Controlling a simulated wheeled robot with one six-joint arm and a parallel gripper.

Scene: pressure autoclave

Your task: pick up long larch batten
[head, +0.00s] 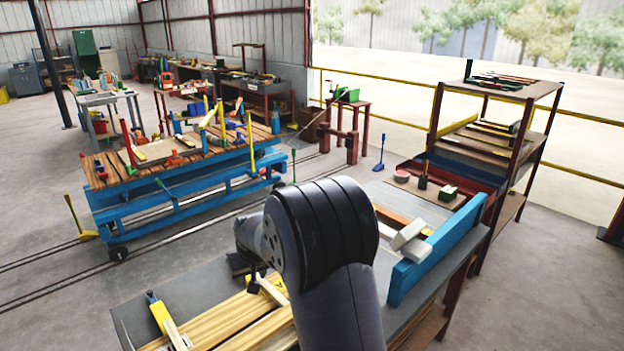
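Several long wooden battens (225,322) lie side by side on the near grey bench, at the bottom of the head view. They run from bottom left up to the right and pass behind my arm. I cannot tell which of them is the larch batten. An orange-brown wooden strip (392,217) also shows on the bench, right of my arm. My arm's dark links fill the lower middle and hide part of the bench. My gripper (254,283) shows only as a small dark part above the battens' far end; its finger opening is unclear.
A shelf rack (500,135) stands right. A blue cart (180,185) stands across the open floor.

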